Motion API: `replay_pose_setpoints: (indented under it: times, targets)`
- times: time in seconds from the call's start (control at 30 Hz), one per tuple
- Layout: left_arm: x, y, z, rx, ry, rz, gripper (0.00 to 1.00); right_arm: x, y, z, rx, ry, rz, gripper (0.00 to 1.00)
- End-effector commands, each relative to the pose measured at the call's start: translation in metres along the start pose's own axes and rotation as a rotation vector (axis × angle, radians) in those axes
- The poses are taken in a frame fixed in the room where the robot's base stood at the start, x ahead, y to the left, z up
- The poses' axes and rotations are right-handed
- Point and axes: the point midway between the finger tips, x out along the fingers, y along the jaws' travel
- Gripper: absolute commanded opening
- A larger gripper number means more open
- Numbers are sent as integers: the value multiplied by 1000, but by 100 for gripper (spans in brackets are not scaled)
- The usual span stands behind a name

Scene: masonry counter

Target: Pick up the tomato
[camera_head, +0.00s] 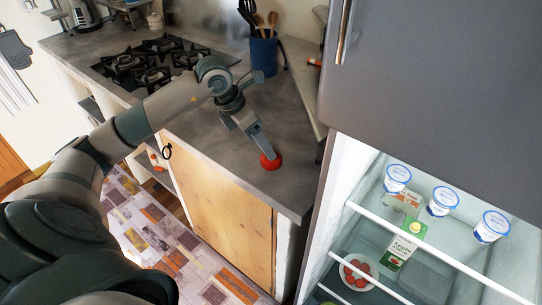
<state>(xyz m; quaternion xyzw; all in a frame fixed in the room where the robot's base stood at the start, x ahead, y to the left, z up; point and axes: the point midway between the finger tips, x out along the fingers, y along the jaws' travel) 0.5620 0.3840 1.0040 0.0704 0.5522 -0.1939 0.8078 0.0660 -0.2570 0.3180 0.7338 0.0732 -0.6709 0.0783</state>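A red tomato (271,163) sits on the grey counter near its front edge, to the left of the fridge. My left gripper (265,151) reaches down onto it from above and to the left, with its fingers at the top of the tomato. The fingers overlap the tomato's upper side in this view, so I cannot tell whether they are closed on it or just around it. The tomato appears to rest on the counter. My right gripper is not in view.
A blue utensil holder (264,57) stands at the back of the grey counter (205,133). A gas hob (150,66) lies to the left. The fridge (430,75) on the right has an open lower section with several white cups, a carton (402,250) and a bowl of red items.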

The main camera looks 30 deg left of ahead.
Motion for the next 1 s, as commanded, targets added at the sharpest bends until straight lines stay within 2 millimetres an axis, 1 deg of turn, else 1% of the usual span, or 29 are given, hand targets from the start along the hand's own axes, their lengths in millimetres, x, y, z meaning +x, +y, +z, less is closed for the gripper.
replay_pose_setpoints:
  times: [0.03,0.2,0.5,0.67,0.77,0.9,1.0]
  targets:
    - [4,-1,1,0,1,-2,71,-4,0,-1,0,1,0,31]
    - [14,0,0,0,-1,1,71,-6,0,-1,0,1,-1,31]
    - [15,0,0,1,-1,1,71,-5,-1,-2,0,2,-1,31]
    - [20,-2,1,-1,1,-3,71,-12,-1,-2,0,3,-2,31]
    - [28,-4,2,0,2,-3,71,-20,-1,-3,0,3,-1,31]
    - [43,-6,3,-1,2,-3,71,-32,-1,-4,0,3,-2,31]
    - [56,-5,3,-1,0,-2,71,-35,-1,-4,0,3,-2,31]
